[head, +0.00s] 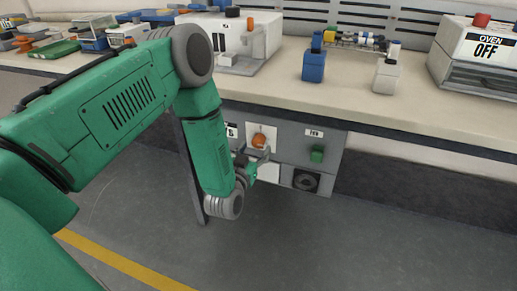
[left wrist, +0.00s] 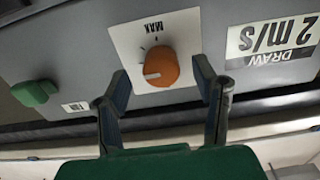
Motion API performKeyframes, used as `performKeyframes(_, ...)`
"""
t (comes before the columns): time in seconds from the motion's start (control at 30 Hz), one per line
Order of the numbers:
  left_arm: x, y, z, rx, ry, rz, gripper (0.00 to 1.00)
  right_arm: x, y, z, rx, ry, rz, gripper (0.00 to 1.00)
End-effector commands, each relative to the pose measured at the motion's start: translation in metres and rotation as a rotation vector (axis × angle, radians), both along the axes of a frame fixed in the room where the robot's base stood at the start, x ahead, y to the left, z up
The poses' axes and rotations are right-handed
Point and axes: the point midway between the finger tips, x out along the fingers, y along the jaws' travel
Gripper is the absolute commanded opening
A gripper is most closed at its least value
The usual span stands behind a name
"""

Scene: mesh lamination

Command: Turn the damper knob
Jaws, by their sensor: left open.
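The damper knob is an orange round knob (head: 259,141) on a white plate, on the grey panel below the bench. In the left wrist view the orange knob (left wrist: 161,67) has a pale pointer line and sits beside the word MAX, which appears upside down. My left gripper (head: 262,157) is in front of the panel, close to the knob. In the left wrist view its two fingers (left wrist: 161,82) are open, one on each side of the knob's lower part, with gaps visible. Whether they touch it cannot be told. My right gripper is not in view.
A green switch (head: 317,154) labelled FAN sits right of the knob; it also shows in the left wrist view (left wrist: 35,92). A DRAW 2 m/s display (left wrist: 271,37) is beside the knob.

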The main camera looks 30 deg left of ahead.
Motion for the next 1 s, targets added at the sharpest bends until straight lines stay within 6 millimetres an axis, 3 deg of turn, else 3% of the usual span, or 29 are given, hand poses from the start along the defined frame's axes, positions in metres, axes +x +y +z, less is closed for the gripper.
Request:
performKeyframes(0.2,0.023,0.005,0.0,0.001,-0.001,0.001,0.54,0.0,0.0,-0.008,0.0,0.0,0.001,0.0)
performKeyframes(0.57,0.027,0.006,0.001,0.001,0.0,0.0,0.54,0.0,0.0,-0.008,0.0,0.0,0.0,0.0)
performKeyframes(0.7,0.027,0.006,0.0,0.001,0.001,0.0,0.05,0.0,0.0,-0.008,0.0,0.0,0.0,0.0)
performKeyframes(1.0,0.027,0.006,0.0,0.021,0.007,-0.001,0.05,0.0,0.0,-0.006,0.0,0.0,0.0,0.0)
